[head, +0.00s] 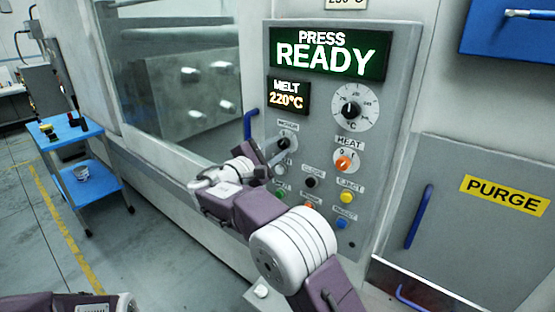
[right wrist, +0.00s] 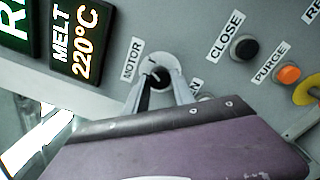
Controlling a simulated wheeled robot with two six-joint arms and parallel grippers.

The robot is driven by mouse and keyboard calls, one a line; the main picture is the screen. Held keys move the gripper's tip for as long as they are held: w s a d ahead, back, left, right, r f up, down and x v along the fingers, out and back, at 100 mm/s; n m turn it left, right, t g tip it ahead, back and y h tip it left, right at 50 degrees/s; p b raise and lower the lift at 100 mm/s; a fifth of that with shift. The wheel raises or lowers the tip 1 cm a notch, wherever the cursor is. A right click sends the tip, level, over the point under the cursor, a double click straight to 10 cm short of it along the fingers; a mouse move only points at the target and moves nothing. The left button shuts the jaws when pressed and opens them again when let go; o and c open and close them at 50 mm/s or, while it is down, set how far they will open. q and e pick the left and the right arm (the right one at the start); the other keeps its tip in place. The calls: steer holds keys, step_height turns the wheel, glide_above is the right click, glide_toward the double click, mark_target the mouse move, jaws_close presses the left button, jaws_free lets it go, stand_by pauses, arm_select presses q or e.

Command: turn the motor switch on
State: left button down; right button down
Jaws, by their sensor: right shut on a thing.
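The motor switch (right wrist: 158,76) is a dark rotary knob on a pale round plate, beside a MOTOR label (right wrist: 132,60) in the right wrist view. In the head view the motor switch (head: 285,141) sits on the grey control panel (head: 385,150), left of the heat knob (head: 345,163). My right gripper (right wrist: 160,88) reaches the panel with its two fingers on either side of the knob, shut on it. In the head view my right gripper (head: 274,152) partly covers the area below the switch. My left gripper's fingers are not visible; only part of that arm shows at bottom left.
The press display (head: 330,53) reads READY, and the melt display (head: 288,97) reads 220°C. Coloured buttons, including a black close button (right wrist: 244,47) and an orange purge button (right wrist: 288,74), lie close to the gripper. A blue handle (head: 249,124) stands left of the switch. A blue cart (head: 75,160) stands far left.

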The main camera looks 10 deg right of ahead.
steer(key=shift+f+m+b, duration=0.1)
steer(key=shift+m+b, duration=0.65)
steer(key=shift+m, duration=0.05)
steer(key=c, duration=1.1)
jaws_free()
steer(key=shift+o, duration=0.2)
steer(key=b+v, duration=0.1)
steer(key=v, duration=0.8)
